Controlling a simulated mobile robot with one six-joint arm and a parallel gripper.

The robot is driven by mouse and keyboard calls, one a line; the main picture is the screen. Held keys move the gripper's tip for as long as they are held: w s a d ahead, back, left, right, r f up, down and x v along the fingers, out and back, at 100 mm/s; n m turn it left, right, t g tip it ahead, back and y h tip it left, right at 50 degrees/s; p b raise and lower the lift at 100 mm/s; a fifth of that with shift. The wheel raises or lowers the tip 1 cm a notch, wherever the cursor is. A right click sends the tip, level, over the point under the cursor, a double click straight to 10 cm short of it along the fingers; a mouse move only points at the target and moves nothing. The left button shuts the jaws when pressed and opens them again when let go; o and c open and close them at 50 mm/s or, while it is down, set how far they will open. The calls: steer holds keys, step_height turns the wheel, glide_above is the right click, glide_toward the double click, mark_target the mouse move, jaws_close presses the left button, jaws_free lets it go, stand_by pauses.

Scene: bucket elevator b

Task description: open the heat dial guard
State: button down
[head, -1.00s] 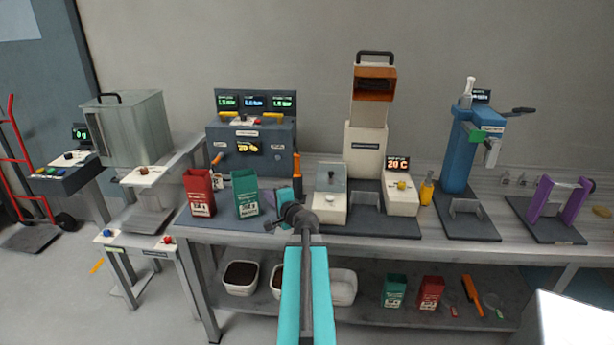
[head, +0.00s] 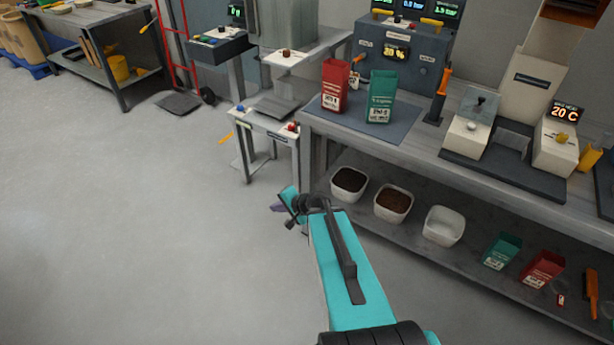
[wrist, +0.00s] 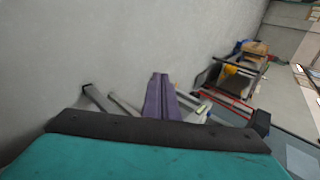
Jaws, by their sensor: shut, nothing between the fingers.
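The white sealing machine (head: 548,92) stands on the bench at the right of the head view. Its right box carries an orange "20 C" display (head: 566,112) with a small knob (head: 561,138) below it. Its left box carries a clear upright cover (head: 479,104) with a small dark knob. Which of these parts is the heat dial guard I cannot tell. My gripper (head: 278,208) is over open floor in front of the bench, well left of the machine and apart from it. Its purple fingers (wrist: 160,98) are shut and empty in the wrist view. The machine is not identifiable there.
Red (head: 334,86) and green (head: 381,97) bags stand on the bench, left of an orange-handled tool (head: 441,92). White tubs (head: 393,204) sit on the lower shelf. A small side stand (head: 262,124) is beside the bench.

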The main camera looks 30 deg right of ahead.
steer(key=s+a+f+n+g+y+b, duration=0.1)
steer(key=s+a+f+n+g, duration=0.1)
steer(key=s+a+f, duration=0.35)
steer(key=s+a+f+n+g+y+b, duration=0.1)
steer(key=s+a+f+n+g+b, duration=0.1)
steer(key=a+f, duration=0.6)
steer(key=s+a+f+n+g+b, duration=0.2)
steer(key=s+a+f+n+g, duration=0.3)
steer(key=s+a+f, duration=0.65)
steer(key=s+d+f+n+g+h, duration=0.1)
steer(key=s+d+n+g+h, duration=0.1)
steer(key=s, duration=0.6)
steer(key=s+d+f+n+g+h, duration=0.1)
steer(key=s+d+n+g+h, duration=0.1)
steer(key=s+d, duration=0.3)
steer(key=s+n+g, duration=0.1)
steer(key=s, duration=0.2)
steer(key=shift+s+d+g+h+b, duration=0.35)
steer(key=shift+s+g+h+b, duration=0.05)
